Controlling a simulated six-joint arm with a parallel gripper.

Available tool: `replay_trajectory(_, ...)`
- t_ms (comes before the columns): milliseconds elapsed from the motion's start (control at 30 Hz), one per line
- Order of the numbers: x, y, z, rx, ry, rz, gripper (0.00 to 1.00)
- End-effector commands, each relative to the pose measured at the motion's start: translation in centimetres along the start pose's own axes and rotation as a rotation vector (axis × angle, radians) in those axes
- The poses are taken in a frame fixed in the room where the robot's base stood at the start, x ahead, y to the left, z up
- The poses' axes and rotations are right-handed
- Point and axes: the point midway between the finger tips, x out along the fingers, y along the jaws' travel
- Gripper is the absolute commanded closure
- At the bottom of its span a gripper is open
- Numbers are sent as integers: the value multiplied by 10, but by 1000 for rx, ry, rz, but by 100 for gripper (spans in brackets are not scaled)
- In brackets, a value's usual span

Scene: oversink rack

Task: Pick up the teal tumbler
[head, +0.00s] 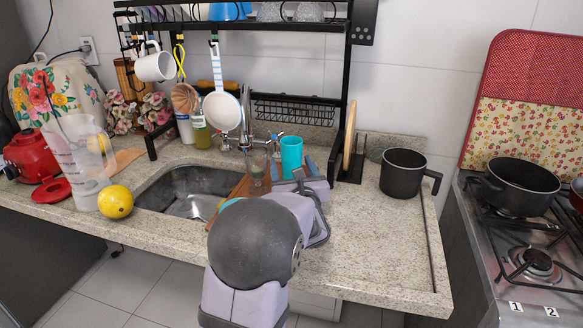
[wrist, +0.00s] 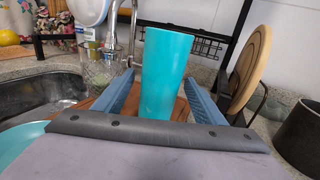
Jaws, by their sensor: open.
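The teal tumbler (head: 291,157) stands upright behind the sink's right side in the head view, close to the faucet. In the wrist view the teal tumbler (wrist: 163,75) is in the middle, between the two blue fingers of my gripper (wrist: 162,92). The gripper is open, with a gap visible on each side of the tumbler. The tumbler's base is hidden behind the gripper's grey front edge. In the head view my gripper (head: 290,168) is partly hidden by my arm.
A clear glass (head: 257,172) stands left of the tumbler, near the faucet. A wooden board (head: 349,135) leans upright in a holder to the right, beside a dark pot (head: 403,172). The black rack (head: 345,75) rises behind. The counter (head: 370,235) at front right is clear.

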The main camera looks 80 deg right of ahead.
Motion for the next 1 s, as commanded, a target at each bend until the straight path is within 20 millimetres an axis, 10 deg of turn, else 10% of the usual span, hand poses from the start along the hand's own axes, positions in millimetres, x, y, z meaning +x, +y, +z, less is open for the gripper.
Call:
replay_trajectory(100,0,0,0,0,0,0,38)
replay_trajectory(300,0,0,0,0,0,0,81)
replay_trajectory(667,0,0,6,-2,-3,1,81)
replay_trajectory(1000,-1,-1,54,-4,-5,0,81)
